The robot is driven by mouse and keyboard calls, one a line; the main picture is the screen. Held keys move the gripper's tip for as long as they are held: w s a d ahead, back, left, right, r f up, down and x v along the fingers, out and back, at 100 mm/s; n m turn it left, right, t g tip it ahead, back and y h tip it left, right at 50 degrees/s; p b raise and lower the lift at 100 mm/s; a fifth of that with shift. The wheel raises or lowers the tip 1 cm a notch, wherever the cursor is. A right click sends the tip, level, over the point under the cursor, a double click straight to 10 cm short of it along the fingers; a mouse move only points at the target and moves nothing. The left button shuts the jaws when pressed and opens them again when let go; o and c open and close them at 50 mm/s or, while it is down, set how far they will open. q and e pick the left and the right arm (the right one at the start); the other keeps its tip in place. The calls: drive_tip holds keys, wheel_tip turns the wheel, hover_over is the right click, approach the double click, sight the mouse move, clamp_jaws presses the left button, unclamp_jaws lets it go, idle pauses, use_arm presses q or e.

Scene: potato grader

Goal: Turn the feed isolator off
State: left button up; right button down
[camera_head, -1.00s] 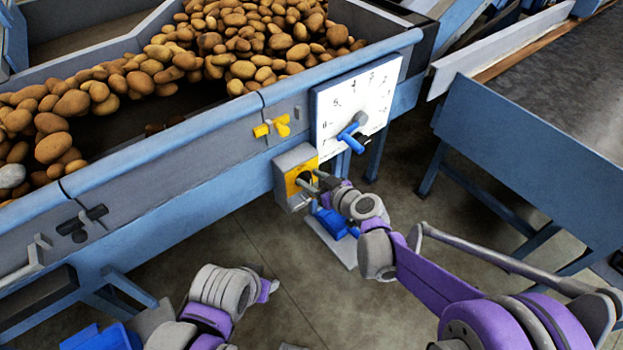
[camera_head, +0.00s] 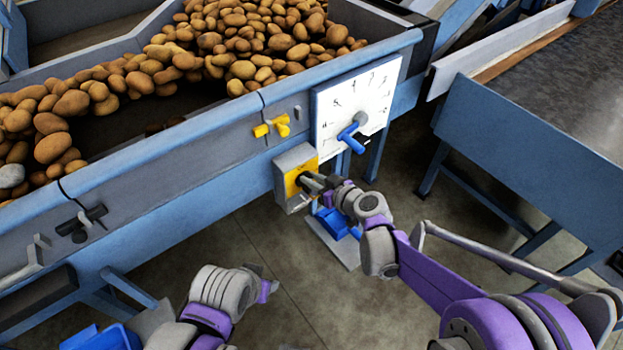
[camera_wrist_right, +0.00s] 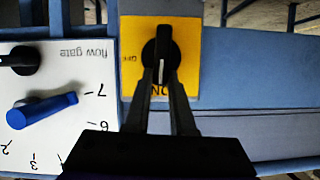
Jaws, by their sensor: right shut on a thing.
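The feed isolator is a grey box (camera_head: 283,207) with a yellow face plate on the blue machine side, below the dial. Its black rotary handle (camera_wrist_right: 162,42) shows in the right wrist view, standing vertical with its white line toward the ON mark; OFF is at the picture's left. My right gripper (camera_wrist_right: 161,80) is shut on the lower part of this handle. In the head view, my right gripper (camera_head: 309,184) covers much of the plate. My left gripper (camera_head: 265,283) hangs low over the floor, away from the machine; its jaw gap does not show clearly.
A white flow gate dial (camera_head: 356,103) with a blue handle is just above and right of the isolator. A yellow valve handle (camera_head: 271,127) is above it. A blue object (camera_head: 335,223) is below my right gripper.

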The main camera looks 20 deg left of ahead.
drive_tip(key=shift+w+d+f+m+g+y+b, duration=0.25)
drive_tip(key=shift+w+m+g+y+b, duration=0.2)
drive_tip(key=shift+m, duration=0.55)
drive_tip(key=shift+w+d+f+m+g+y+b, duration=0.25)
drive_tip(key=shift+f+m+g+y+b, duration=0.2)
drive_tip(key=shift+m+y+b, duration=1)
drive_tip(key=shift+w+d+f+m+g+y+b, duration=0.25)
drive_tip(key=shift+f+m+g+y+b, duration=0.4)
drive_tip(key=shift+m, duration=1.5)
drive_tip(key=shift+w+d+f+m+g+y+b, duration=0.25)
drive_tip(key=shift+m+y+b, duration=0.4)
drive_tip(key=shift+m+b, duration=0.9)
drive_tip(key=shift+a+f+m, duration=0.1)
drive_tip(key=shift+m, duration=0.25)
drive_tip(key=c, duration=0.8)
unclamp_jaws()
drive_tip(key=shift+o, duration=0.2)
